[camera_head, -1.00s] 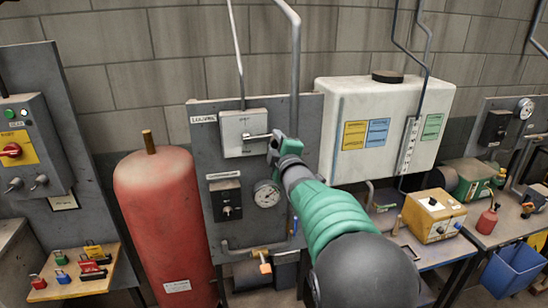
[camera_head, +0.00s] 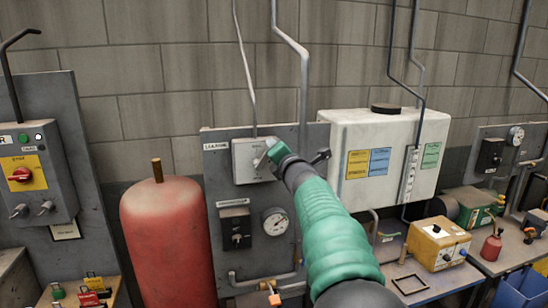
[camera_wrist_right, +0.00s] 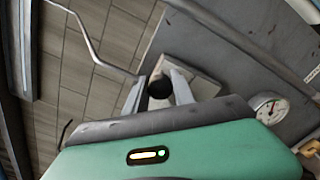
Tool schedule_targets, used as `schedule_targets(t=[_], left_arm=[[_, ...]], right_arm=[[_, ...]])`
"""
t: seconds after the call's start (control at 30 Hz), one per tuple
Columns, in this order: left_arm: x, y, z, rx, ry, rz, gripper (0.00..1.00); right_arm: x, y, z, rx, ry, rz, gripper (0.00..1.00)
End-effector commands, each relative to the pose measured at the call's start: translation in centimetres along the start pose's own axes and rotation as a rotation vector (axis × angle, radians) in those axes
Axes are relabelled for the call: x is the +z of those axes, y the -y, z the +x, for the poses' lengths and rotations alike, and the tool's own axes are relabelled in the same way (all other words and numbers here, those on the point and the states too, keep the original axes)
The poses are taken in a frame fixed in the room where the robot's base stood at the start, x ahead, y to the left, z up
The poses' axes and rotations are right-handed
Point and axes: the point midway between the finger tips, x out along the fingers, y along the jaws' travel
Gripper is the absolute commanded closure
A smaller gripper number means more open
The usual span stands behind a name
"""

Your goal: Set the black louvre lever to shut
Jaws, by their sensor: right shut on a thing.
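The louvre control is a pale grey box (camera_head: 246,162) on the grey panel behind the red tank. My right gripper (camera_head: 266,153) is at the right part of the box and hides the lever in the head view. In the right wrist view, the two fingers of my right gripper (camera_wrist_right: 160,92) are on either side of a round black lever end (camera_wrist_right: 160,88), with the pale box (camera_wrist_right: 203,82) behind it. The gripper is shut on the lever. The lever's angle is hidden. My left gripper is not in view.
A gauge (camera_head: 275,222) and a small black switch box (camera_head: 235,228) sit below on the same panel. The red tank (camera_head: 168,245) stands left, a white tank (camera_head: 385,155) right. A pipe (camera_head: 303,90) runs down behind my arm.

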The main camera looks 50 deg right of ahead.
Motion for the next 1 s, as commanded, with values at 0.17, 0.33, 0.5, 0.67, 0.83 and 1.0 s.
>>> schedule_targets(t=[0.17, 0.33, 0.5, 0.67, 0.83, 1.0], left_arm=[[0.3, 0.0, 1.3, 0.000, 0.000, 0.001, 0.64], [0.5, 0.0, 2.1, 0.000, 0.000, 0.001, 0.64], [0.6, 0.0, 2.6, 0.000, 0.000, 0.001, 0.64], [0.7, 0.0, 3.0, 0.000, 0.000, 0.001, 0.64], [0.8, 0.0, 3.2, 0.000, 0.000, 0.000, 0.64], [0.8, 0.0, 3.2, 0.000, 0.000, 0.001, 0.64]], right_arm=[[-0.8, -1.4, 0.1, 0.016, -0.005, -0.162, 1.00], [-1.5, -2.3, 0.2, 0.014, -0.005, -0.310, 1.00], [-2.0, -3.1, 0.2, 0.012, -0.005, -0.434, 1.00], [-2.4, -3.5, 0.2, 0.011, -0.004, -0.518, 1.00], [-2.7, -3.8, 0.2, 0.010, -0.005, -0.572, 1.00], [-2.9, -3.9, 0.2, 0.010, -0.007, -0.595, 1.00]])
